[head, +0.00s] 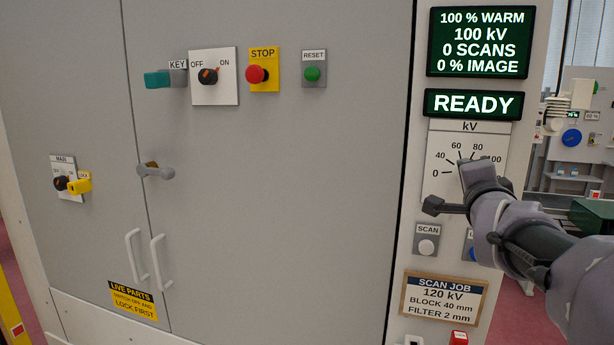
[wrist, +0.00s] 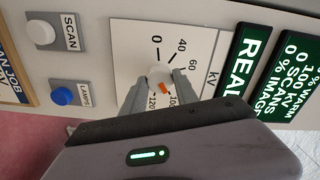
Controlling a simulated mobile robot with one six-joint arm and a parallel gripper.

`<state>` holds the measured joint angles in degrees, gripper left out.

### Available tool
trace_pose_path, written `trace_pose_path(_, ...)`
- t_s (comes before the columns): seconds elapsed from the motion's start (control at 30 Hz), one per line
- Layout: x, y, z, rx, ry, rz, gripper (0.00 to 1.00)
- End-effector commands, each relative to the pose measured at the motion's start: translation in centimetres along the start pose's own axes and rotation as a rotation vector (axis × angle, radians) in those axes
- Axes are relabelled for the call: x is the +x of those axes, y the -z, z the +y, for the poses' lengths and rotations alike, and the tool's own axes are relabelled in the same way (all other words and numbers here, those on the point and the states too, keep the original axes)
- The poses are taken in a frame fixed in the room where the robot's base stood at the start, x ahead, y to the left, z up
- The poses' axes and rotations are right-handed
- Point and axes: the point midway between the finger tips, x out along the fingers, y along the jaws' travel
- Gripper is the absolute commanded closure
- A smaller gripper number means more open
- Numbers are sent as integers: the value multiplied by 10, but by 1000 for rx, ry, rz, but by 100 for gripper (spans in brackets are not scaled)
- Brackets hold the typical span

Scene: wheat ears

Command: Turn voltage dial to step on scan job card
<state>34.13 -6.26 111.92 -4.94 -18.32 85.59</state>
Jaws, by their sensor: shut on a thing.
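The round kV dial (wrist: 157,73) shows between my gripper's fingers in the wrist view, its orange mark pointing near 100. Its white scale plate (head: 440,150) runs from 0 past 100 in the head view; the wrist view also shows 120. My gripper (wrist: 161,80) is shut on the dial, a finger on each side. In the head view, my gripper (head: 468,168) covers the dial and part of the scale. The scan job card (head: 444,300) below reads 120 kV, block 40 mm, filter 2 mm. The green display (head: 481,43) reads 100 kV, 100 % warm, 0 scans, 0 % image.
A READY sign (head: 473,104) is lit above the scale. A white SCAN button (head: 426,246) and a blue LAMPS button (wrist: 62,96) sit below the dial. The grey cabinet (head: 290,200) to the left carries a red STOP button (head: 256,74), a green RESET button (head: 312,73) and switches.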

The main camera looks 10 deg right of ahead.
Motion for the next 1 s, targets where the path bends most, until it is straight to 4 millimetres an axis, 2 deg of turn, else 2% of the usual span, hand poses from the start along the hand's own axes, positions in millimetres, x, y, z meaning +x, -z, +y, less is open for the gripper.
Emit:
trace_pose_path(0.6,0,0,-1,541,0,0,100)
trace_pose_path(1.0,0,1,-2,732,1,0,100)
